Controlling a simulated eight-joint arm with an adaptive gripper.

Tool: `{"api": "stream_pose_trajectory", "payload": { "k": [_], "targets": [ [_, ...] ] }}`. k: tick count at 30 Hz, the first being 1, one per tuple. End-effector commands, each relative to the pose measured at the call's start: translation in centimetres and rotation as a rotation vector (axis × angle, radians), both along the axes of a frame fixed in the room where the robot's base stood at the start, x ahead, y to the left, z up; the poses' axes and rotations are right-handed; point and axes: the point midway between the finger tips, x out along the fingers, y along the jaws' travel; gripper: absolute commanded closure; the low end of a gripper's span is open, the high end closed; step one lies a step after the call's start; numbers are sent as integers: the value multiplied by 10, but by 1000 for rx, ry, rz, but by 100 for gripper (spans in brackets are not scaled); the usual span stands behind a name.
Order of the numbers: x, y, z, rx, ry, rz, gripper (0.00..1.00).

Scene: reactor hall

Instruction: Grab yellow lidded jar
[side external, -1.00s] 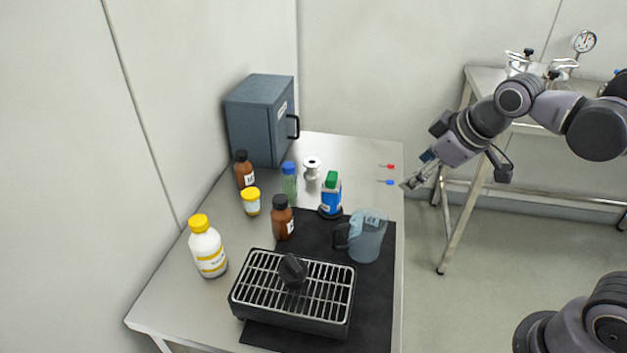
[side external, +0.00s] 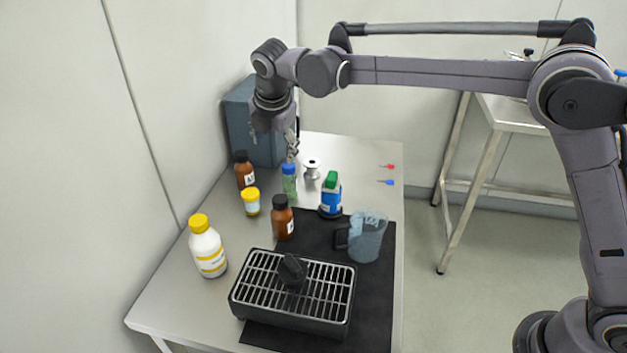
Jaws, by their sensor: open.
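The yellow lidded jar (side external: 251,202) is a small white jar with a yellow lid. It stands upright on the steel table, left of the middle, between two brown bottles. My gripper (side external: 292,153) points down above the back of the table, behind and to the right of the jar. It is open and apart from the jar. Its fingertips show just above the blue-capped glass bottle (side external: 289,183); whether they touch its cap I cannot tell.
Brown bottles (side external: 244,172) and (side external: 283,219) stand close to the jar. A white yellow-capped bottle (side external: 207,248), blue bottle (side external: 330,196), pitcher (side external: 367,237) and grill (side external: 293,293) share the table. A grey cabinet (side external: 241,131) stands behind. The table's right rear is mostly clear.

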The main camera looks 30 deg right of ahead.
Motion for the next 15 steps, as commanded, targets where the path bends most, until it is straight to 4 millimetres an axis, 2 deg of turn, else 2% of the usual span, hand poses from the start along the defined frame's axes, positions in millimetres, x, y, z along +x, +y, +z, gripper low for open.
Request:
{"api": "stream_pose_trajectory", "payload": {
  "k": [1, 6, 10, 15],
  "targets": [
    [9, 14, -11, -37, 16, 72, 31],
    [27, 50, -45, -155, 72, 296, 31],
    [34, 68, -64, -217, 103, 414, 31],
    [36, 78, -77, -253, 124, 485, 31]
  ]
}}
